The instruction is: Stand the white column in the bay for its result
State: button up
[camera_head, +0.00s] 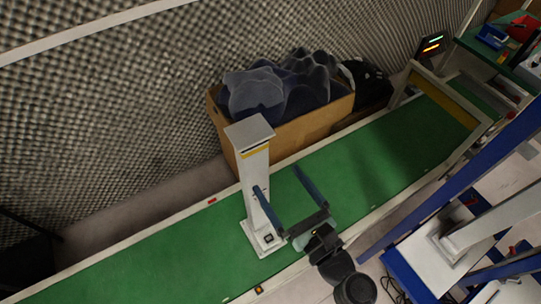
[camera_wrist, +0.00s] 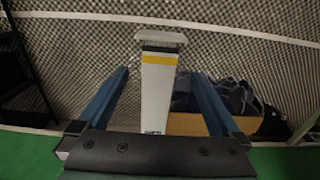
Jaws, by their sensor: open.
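The white column (camera_head: 256,180) stands upright on the green belt (camera_head: 190,262), with a flat cap, a yellow band near the top and a square foot with a small dark mark. My gripper (camera_head: 276,178) is open, its two blue fingers spread wide. In the head view the left finger overlaps the column's shaft. In the wrist view the column (camera_wrist: 158,85) shows between the fingers (camera_wrist: 160,73), with clear gaps on both sides. I cannot tell how deep between the fingers it is. Its foot is hidden there. I cannot make out which place is the bay.
A cardboard box (camera_head: 305,132) of dark foam stands behind the belt. A frame (camera_head: 448,92) spans the belt at right, near a small display (camera_head: 432,46) with green and orange-red lights. Blue-edged white tables (camera_head: 425,262) stand at lower right. The belt left of the column is clear.

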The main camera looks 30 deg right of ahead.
jog(key=shift+s, duration=0.45)
